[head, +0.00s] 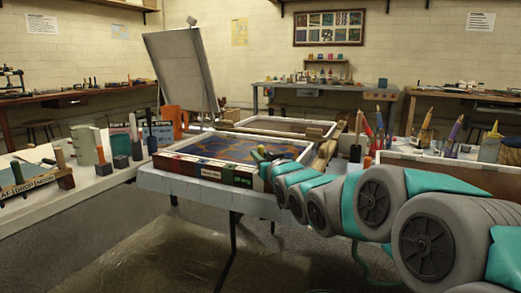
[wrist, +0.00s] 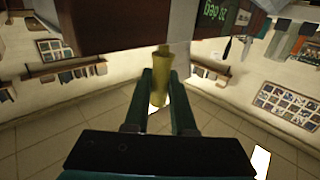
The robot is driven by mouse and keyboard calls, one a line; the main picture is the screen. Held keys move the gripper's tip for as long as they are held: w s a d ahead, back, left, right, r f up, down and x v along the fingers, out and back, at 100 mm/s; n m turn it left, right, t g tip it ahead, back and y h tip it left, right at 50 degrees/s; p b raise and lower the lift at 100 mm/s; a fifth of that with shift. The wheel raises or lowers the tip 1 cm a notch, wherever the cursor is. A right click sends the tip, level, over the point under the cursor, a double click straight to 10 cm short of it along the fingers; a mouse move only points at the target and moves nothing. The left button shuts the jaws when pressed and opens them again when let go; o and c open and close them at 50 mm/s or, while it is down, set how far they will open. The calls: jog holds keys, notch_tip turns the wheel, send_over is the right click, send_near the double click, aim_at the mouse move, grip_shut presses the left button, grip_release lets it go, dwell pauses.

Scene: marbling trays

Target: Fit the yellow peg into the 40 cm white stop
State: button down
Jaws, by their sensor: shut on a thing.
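The yellow peg (wrist: 160,88) is between the two fingers of my gripper (wrist: 160,75) in the wrist view. Its far end points at a large brown block face at the top of that view; whether they touch I cannot tell. In the head view my gripper (head: 263,157) is at the near right corner of the marbling tray (head: 165,158), just above its rim, and the peg is too small to make out surely. The tray's front edge carries coloured labelled segments, among them a white one (head: 211,173) and a green one (head: 242,180). I cannot read which is the 40 cm stop.
A second tray (head: 328,130) stands behind on the same table. A side table at left holds several small blocks with upright pegs (head: 120,160). A white-edged box (head: 450,168) and jars with brushes (head: 490,148) stand at right. Open floor (head: 160,240) lies in front.

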jog(key=shift+f+b, duration=0.3)
jog(key=shift+f, duration=0.4)
jog(key=c, duration=0.7)
grip_release()
jog(key=shift+s, duration=0.15)
jog(key=v, duration=0.7)
jog(key=shift+s+d, duration=0.15)
jog(key=shift+s, duration=0.05)
